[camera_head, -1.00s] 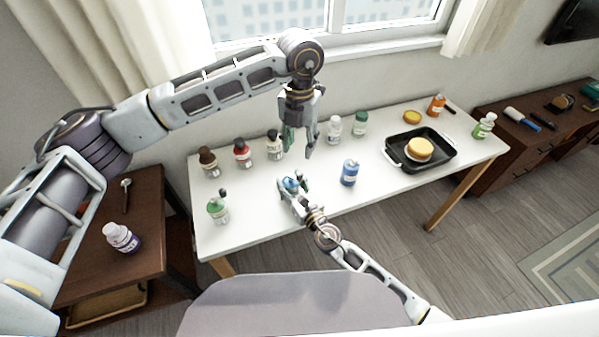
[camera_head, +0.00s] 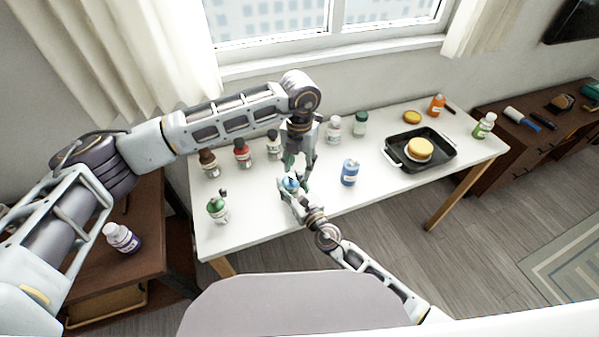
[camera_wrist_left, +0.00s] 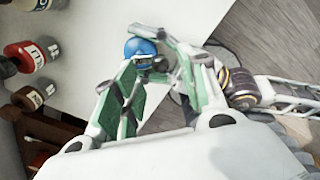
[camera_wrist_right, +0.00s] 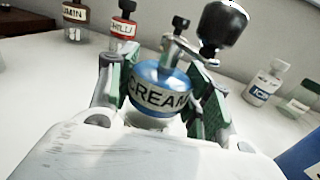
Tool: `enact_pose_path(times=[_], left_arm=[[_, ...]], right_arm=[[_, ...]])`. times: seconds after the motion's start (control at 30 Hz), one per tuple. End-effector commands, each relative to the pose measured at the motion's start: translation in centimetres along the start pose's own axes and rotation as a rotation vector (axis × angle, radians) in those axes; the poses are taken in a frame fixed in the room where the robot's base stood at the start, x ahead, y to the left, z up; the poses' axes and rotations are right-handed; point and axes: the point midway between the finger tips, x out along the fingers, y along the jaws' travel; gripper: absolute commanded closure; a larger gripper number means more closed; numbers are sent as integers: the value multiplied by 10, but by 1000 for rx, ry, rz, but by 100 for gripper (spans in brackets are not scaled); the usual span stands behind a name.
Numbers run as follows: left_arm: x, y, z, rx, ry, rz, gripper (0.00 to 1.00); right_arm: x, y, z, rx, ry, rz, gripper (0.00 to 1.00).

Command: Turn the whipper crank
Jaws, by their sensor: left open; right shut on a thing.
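The whipper (camera_head: 291,182) is a blue, round-topped container labelled "CREAM" in the right wrist view (camera_wrist_right: 158,88). Its metal crank (camera_wrist_right: 178,45) stands on top and carries a large black knob (camera_wrist_right: 222,25). My right gripper (camera_head: 290,191) is shut on the whipper's body, with a green-padded finger on each side. My left gripper (camera_head: 300,168) is open and points down just above the whipper. In the left wrist view, the blue top (camera_wrist_left: 138,46) and a dark knob (camera_wrist_left: 160,64) show near the left fingertips. Contact with the knob cannot be told.
A green bottle (camera_head: 217,209) stands left of the whipper, and a blue bottle (camera_head: 349,172) stands right. A black pan (camera_head: 447,150) is further right. The white table (camera_head: 255,232) is clear in front.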

Motion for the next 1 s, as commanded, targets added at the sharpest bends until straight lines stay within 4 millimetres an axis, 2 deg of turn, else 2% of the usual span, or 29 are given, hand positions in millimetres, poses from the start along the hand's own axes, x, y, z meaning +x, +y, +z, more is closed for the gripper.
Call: enact_pose_path(times=[0.1,0.3,0.73,1.0], left_arm=[[16,0,-1,1,3,1,58],[32,0,0,0,1,1,58],[37,0,0,0,0,1,58],[37,0,0,0,0,1,92]], right_arm=[[0,0,0,0,0,0,77],[0,0,0,0,0,0,77],[0,0,0,0,0,0,77],[0,0,0,0,0,0,77]])
